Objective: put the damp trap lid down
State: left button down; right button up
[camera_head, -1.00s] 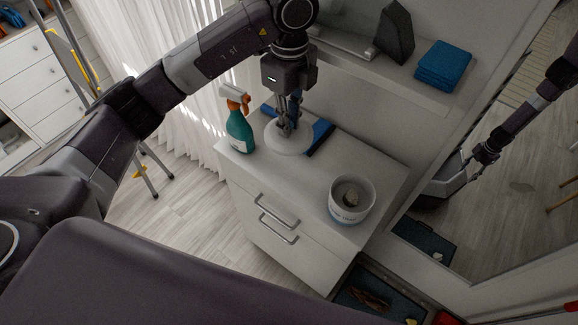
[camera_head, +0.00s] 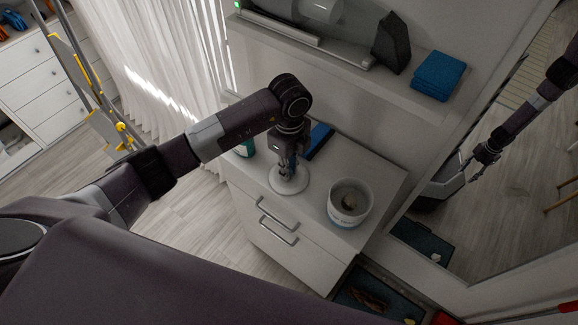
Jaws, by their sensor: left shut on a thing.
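The damp trap lid (camera_head: 289,184) is a white disc over the top of the white cabinet (camera_head: 388,165), near its front edge. My left gripper (camera_head: 287,170) points down and is shut on the lid's middle from above. I cannot tell whether the lid touches the cabinet top. The damp trap tub (camera_head: 349,203), an open white pot with pale contents, stands to the right of the lid, apart from it. My right gripper is not in view.
A blue object (camera_head: 319,140) lies behind the lid. A shelf above holds a folded blue cloth (camera_head: 438,75) and a dark block (camera_head: 391,44). A mirror stands at the right.

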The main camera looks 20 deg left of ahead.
pick_arm(q)
jog(key=shift+f, duration=0.2)
jog(key=c, duration=1.9)
grip_release()
jog(key=shift+r, duration=0.1)
jog(key=shift+r, duration=0.2)
notch_tip(320, 180, up, 12)
jog(key=b, duration=0.3)
jog(key=shift+f, duration=0.1)
